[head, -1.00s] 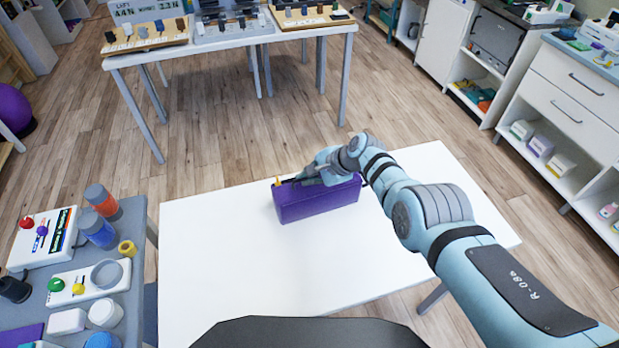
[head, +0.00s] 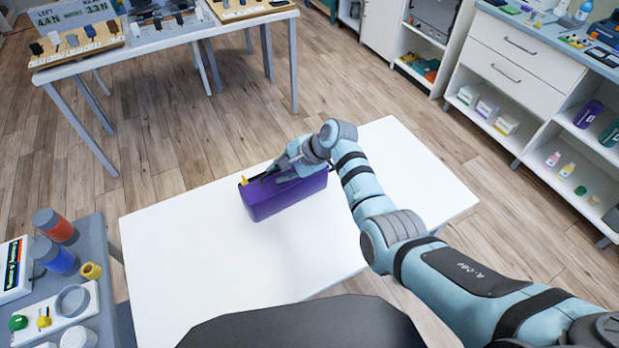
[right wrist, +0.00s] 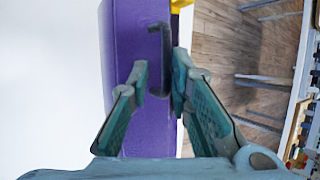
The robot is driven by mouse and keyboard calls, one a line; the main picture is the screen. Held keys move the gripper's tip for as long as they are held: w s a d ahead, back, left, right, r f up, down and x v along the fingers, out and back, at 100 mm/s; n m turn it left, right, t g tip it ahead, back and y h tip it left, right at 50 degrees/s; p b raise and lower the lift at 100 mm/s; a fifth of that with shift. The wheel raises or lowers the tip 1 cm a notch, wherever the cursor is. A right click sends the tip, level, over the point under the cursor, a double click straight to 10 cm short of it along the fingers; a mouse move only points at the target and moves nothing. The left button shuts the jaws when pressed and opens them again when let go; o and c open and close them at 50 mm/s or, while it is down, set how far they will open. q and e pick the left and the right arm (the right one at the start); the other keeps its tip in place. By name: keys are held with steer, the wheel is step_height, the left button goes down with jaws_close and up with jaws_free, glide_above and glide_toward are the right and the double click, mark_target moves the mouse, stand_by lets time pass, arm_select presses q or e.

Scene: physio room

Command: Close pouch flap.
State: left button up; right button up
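A purple box-shaped pouch (head: 285,200) stands on the white table (head: 190,250). A yellow tab (head: 244,181) shows at its left end; yellow also shows at the top of the right wrist view (right wrist: 180,5). My right gripper (head: 266,181) is at the pouch's top, toward the left end. In the right wrist view the gripper (right wrist: 160,80) has a gap between its fingers, with a dark hooked handle (right wrist: 155,50) between them. I cannot tell whether either finger touches it. The gripper and wrist hide part of the pouch's top. My left gripper is out of view.
A grey side table (head: 85,235) with jars and small items stands at the left. A table with boards (head: 80,45) stands behind. White drawers and shelves (head: 510,60) are at the right. The white table is clear around the pouch.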

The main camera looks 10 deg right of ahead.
steer(key=s+d, duration=0.4)
steer(key=d, duration=0.3)
steer(key=shift+s+d, duration=0.25)
